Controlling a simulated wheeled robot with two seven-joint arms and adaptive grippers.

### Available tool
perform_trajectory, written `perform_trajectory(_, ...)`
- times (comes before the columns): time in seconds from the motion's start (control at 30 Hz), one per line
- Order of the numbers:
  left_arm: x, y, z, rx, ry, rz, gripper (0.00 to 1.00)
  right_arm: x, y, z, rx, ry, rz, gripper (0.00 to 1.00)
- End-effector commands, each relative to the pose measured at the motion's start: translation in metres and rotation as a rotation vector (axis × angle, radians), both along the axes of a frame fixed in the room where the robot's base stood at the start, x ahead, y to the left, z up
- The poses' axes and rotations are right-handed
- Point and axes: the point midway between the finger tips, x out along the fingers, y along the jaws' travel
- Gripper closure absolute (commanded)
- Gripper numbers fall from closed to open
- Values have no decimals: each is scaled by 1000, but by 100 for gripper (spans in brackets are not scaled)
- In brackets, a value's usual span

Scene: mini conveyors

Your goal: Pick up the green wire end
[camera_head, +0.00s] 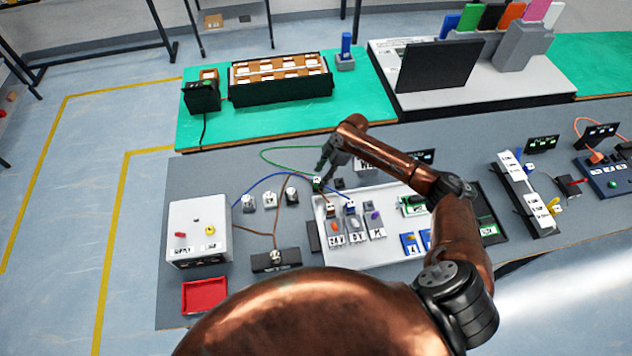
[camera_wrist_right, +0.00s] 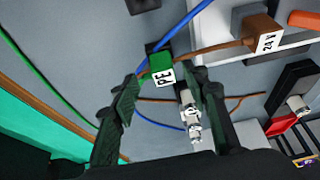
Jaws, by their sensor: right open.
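The green wire end (camera_wrist_right: 161,66) is a small block with a green top and a white label reading PE. In the right wrist view it sits between and just beyond the tips of my open right gripper (camera_wrist_right: 166,90). I see no finger closed on it. In the head view the right gripper (camera_head: 324,173) reaches down over the same end (camera_head: 317,182), behind the white tray. The green wire (camera_head: 285,149) arcs over the grey table to the left of the gripper. My left gripper is not in view.
A blue wire (camera_wrist_right: 185,28) and a brown 24 V end (camera_wrist_right: 262,33) lie close to the gripper. Labelled terminals stand in the white tray (camera_head: 388,254). A supply box (camera_head: 199,222) and a red tray (camera_head: 204,296) are at the left.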

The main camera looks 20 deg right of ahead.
Motion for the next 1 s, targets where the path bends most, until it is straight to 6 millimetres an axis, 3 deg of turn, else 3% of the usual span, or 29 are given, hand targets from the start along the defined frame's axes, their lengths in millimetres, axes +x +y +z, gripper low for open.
perform_trajectory(0.23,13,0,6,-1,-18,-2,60,1,18,-31,3,2,-1,58)
perform_trajectory(0.47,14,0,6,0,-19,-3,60,2,19,-34,0,1,1,58)
perform_trajectory(1.0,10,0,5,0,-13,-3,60,2,20,-34,1,0,1,94)
